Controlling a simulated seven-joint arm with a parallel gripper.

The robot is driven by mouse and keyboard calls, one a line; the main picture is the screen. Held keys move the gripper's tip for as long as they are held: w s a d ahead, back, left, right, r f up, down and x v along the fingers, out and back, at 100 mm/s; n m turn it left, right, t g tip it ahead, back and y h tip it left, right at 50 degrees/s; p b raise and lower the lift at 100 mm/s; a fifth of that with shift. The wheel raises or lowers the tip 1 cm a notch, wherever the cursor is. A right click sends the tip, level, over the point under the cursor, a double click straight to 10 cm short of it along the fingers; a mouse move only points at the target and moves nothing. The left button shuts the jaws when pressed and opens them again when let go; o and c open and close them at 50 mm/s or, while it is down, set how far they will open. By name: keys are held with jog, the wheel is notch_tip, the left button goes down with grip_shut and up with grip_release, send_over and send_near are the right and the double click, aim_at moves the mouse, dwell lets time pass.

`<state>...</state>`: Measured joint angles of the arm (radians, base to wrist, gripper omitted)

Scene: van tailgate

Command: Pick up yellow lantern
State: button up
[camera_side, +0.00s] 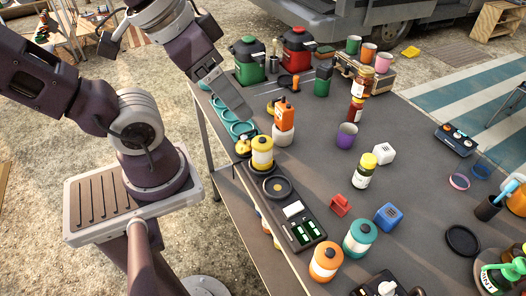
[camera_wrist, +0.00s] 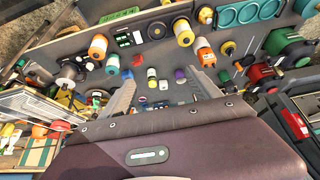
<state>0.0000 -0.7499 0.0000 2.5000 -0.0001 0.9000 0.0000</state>
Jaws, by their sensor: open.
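The yellow lantern (camera_side: 262,155), a white cylinder with a yellow top and base, stands upright near the left edge of the grey table. It also shows in the wrist view (camera_wrist: 183,32), at the upper middle, beyond the right fingertip. My gripper (camera_side: 243,112) hangs above the table's left side, up and to the left of the lantern in the side view. In the wrist view my gripper (camera_wrist: 160,74) has its two fingers spread wide with nothing held between them. The lantern is apart from the fingers.
Orange (camera_side: 326,262) and teal (camera_side: 358,238) lanterns stand nearer the front. Green (camera_side: 247,62) and red (camera_side: 297,50) jugs stand behind.

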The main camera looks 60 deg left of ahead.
aim_at(268, 149)
jog(key=w+a+f+m+g+y, duration=0.1)
jog(key=w+f+m+g+y, duration=0.1)
jog(key=f+m, duration=0.4)
jog(key=w+a+f+m+g+y, duration=0.1)
jog(key=w+a+f+m+y, duration=0.1)
jog(key=w+f+m+y, duration=0.3)
jog(key=w+a+f+m+g+y, duration=0.2)
jog(key=f+m+y, duration=0.4)
jog(key=f, duration=0.6)
jog(key=shift+w+m+g, duration=0.3)
jog(key=shift+w+m, duration=0.2)
jog(key=shift+w, duration=0.4)
jog(key=x, duration=0.7)
jog(key=shift+s+a+r, duration=0.1)
jog(key=shift+s+r, duration=0.05)
jog(key=shift+r, duration=0.05)
jog(key=c, duration=1.5)
